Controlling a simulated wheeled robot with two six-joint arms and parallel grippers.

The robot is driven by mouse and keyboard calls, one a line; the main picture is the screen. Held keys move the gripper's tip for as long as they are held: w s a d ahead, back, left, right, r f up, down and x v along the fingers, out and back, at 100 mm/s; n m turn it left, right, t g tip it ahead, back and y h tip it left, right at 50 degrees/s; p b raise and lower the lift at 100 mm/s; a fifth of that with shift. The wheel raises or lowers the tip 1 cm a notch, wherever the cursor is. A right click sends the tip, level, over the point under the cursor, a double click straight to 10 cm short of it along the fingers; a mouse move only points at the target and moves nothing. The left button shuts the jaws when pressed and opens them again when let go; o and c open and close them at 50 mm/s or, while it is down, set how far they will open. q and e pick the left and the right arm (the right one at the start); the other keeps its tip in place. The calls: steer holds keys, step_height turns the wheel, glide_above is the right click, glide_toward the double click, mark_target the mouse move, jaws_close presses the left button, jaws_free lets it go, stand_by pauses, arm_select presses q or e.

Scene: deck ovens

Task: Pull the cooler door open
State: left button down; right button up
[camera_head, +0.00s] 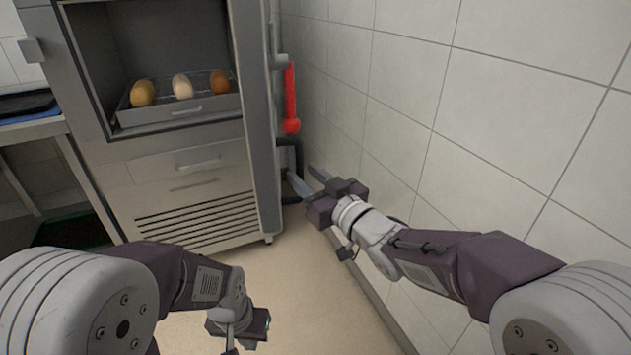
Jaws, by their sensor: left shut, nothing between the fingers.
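The grey cooler cabinet (185,165) stands ahead at the left, its upper compartment uncovered at the front. A narrow grey upright panel (268,130), seemingly the cooler door seen edge-on, stands at the cabinet's right side by the wall. A dark handle-like part (291,150) shows on its far side, partly hidden. My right gripper (306,177) is open, its two fingers apart and pointing at this dark part. I cannot tell whether they touch it. My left gripper (231,346) is shut and empty, low over the floor in front of the cabinet.
A red bar with a round end (291,100) hangs beside the panel. A tiled wall (480,110) closes the right side. The floor (300,290) ahead is clear.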

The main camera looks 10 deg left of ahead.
steer(key=p+v, duration=0.1)
steer(key=v, duration=0.5)
steer(key=shift+s+d, duration=0.2)
steer(key=shift+s, duration=0.05)
